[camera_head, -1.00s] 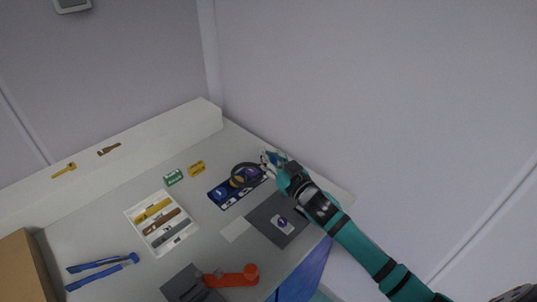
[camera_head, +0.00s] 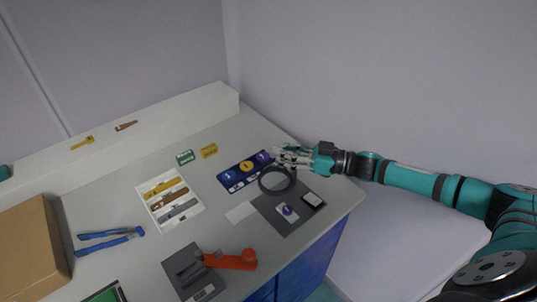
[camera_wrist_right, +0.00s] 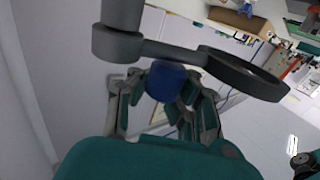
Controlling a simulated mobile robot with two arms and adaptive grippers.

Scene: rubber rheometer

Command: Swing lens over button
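The lens is a dark ring (camera_head: 277,180) on a dark swing arm; in the head view it lies over the upper left edge of a dark grey pad (camera_head: 267,206). A small purple round button (camera_head: 288,211) on a white plate sits on that pad, below the ring and outside it. In the right wrist view the lens ring (camera_wrist_right: 243,74) reaches right from a grey post (camera_wrist_right: 118,40). My right gripper (camera_head: 287,157) is at the lens arm, its fingers closed around a blue knob (camera_wrist_right: 166,82). My left gripper is not in view.
A blue panel (camera_head: 232,187) with blue, yellow and purple discs lies left of the lens. A white tray (camera_head: 153,201), an orange-handled tool (camera_head: 232,260) and blue tongs (camera_head: 108,240) lie further left.

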